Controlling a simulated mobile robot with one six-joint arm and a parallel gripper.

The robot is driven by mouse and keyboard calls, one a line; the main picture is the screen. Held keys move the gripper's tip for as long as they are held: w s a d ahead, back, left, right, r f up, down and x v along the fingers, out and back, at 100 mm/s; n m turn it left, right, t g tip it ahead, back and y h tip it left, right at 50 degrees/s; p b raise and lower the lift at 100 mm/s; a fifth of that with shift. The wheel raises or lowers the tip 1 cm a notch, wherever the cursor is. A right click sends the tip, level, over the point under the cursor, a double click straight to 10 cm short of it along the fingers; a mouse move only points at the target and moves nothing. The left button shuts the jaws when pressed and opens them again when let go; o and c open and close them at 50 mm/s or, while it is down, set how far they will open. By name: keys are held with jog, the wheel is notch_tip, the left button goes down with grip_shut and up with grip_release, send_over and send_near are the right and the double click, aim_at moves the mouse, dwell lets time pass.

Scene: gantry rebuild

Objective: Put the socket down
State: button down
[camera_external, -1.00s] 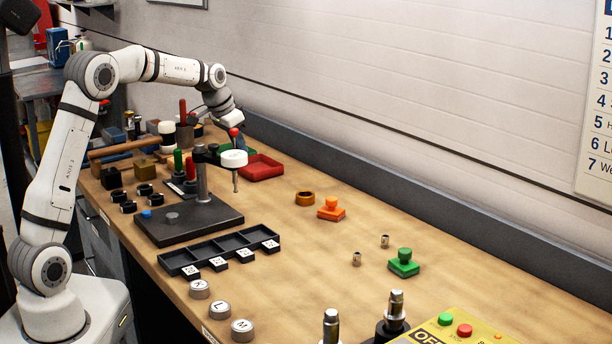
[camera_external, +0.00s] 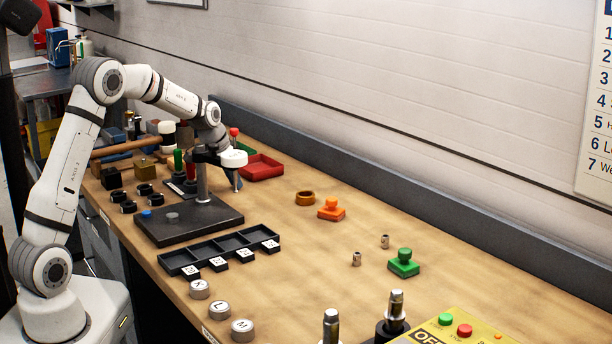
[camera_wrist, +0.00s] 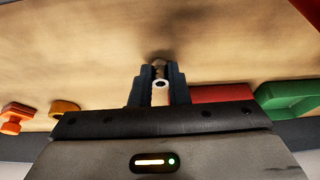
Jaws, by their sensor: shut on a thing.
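In the wrist view my gripper (camera_wrist: 159,82) is shut on a small metal socket (camera_wrist: 160,84), whose round open end faces the camera. A dark shadow lies on the wooden bench just beyond the fingertips, so the socket is close to the surface; I cannot tell if it touches. Two other small metal sockets stand on the open bench, one farther back (camera_external: 384,241) and one nearer (camera_external: 356,258).
The black press (camera_external: 203,185) with its white head stands in front of my wrist. A red tray (camera_external: 262,171) lies close by, also in the wrist view (camera_wrist: 222,93), beside a green tray (camera_wrist: 287,97). A bronze ring (camera_external: 305,198) and orange stamp (camera_external: 331,212) lie right; bench (camera_external: 300,265) between is clear.

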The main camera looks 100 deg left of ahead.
jog(key=shift+f, duration=0.1)
jog(key=c, duration=1.4)
grip_release()
jog(key=shift+r, duration=0.3)
jog(key=v, duration=1.1)
jog(key=shift+s+d+r, duration=0.15)
jog(key=shift+s+r, duration=0.05)
jog(key=shift+r, duration=0.1)
